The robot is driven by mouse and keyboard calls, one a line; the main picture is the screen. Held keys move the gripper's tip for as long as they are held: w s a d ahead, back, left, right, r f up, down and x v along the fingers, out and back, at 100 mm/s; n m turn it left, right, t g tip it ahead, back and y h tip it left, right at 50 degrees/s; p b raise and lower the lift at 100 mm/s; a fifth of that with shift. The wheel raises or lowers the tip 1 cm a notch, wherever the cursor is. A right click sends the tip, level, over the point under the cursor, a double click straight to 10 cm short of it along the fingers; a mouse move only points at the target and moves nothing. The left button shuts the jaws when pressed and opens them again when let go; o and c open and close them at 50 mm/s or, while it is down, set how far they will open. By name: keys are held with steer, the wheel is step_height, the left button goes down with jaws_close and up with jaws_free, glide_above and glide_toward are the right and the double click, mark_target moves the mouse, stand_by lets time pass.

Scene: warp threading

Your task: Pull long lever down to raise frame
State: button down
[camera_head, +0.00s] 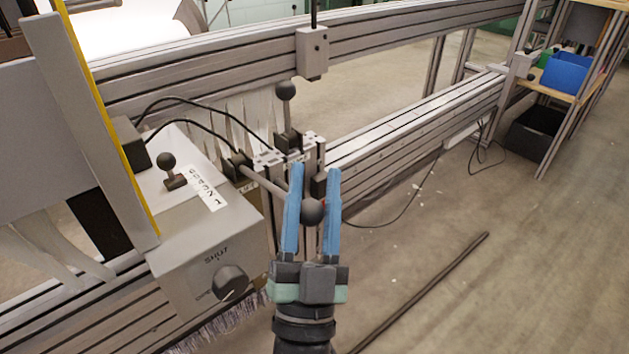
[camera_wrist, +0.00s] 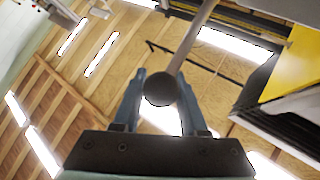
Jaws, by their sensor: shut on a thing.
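The long lever (camera_head: 264,181) is a grey rod with a dark ball knob (camera_head: 312,211) at its end. It reaches from a dark pivot block on the machine frame toward the lower right. My gripper (camera_head: 312,205) has blue fingers, one on each side of the ball knob, and is shut on it. In the wrist view the ball knob (camera_wrist: 160,88) sits between the fingertips of my gripper (camera_wrist: 160,90), and the rod (camera_wrist: 192,38) runs up and away from it. The frame to be raised cannot be made out for certain.
A grey control box (camera_head: 205,235) with a small ball-topped lever (camera_head: 168,162) and a round knob (camera_head: 230,281) stands left of my gripper. Another upright ball lever (camera_head: 286,92) stands just behind. Aluminium rails (camera_head: 420,115) run behind. A dark rod (camera_head: 425,290) lies on open floor at right.

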steer(key=shift+s+d+h, duration=0.15)
steer(key=shift+d+h, duration=0.25)
steer(key=shift+d, duration=0.25)
steer(key=shift+c, duration=2.3)
jaws_free()
steer(key=shift+a, duration=0.1)
steer(key=shift+a+f, duration=0.1)
steer(key=shift+s+f, duration=0.2)
steer(key=p+v, duration=0.3)
steer(key=v, duration=0.9)
steer(key=shift+s+p, duration=0.2)
steer(key=shift+p, duration=0.1)
